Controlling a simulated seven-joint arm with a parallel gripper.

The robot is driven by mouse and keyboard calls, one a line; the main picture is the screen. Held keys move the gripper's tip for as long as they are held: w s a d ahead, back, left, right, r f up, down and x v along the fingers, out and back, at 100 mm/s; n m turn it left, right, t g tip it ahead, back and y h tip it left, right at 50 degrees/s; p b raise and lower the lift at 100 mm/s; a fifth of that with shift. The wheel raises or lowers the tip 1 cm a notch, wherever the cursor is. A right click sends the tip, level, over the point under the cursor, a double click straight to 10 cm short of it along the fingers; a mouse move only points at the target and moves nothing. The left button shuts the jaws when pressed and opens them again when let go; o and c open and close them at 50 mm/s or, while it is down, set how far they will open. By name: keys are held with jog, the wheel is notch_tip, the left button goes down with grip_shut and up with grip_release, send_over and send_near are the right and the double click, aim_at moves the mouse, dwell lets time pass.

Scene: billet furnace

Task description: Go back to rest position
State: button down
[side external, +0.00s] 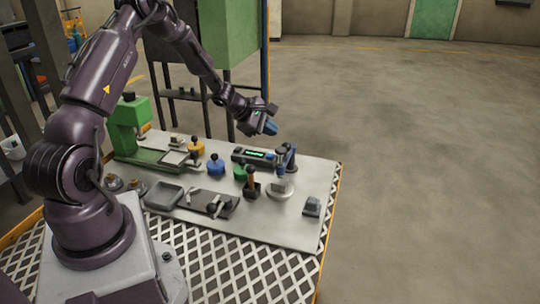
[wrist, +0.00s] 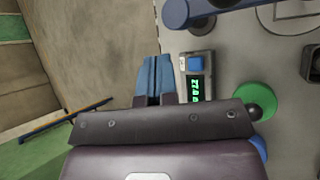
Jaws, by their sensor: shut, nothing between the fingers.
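My gripper (side external: 270,127) is in the air above the back part of the grey work table (side external: 290,230), apart from everything on it. Its blue fingers are together and empty. They also show close together in the wrist view (wrist: 153,75). Below it in the side view is a dark device with a green display (side external: 254,156); the device also shows in the wrist view (wrist: 196,85), just right of the fingers.
A blue post (side external: 290,158) rises near the device. A green machine (side external: 126,125) stands at the table's left. Open floor is at right.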

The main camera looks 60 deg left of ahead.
jog(key=s+d+r+m+g+h, duration=0.1)
jog(key=s+d+r+m, duration=0.2)
jog(key=d+r+m, duration=0.55)
jog(key=s+d+r+m+g+h, duration=0.1)
jog(key=s+d+r+m+g, duration=0.15)
jog(key=d+r+m, duration=0.6)
jog(key=s+d+r+m+y, duration=0.1)
jog(key=s+d+r+m, duration=0.2)
jog(key=s, duration=0.7)
jog(key=s+d+r+m+y, duration=0.2)
jog(key=s+d+m, duration=0.3)
jog(key=s, duration=0.4)
jog(key=shift+v, duration=0.85)
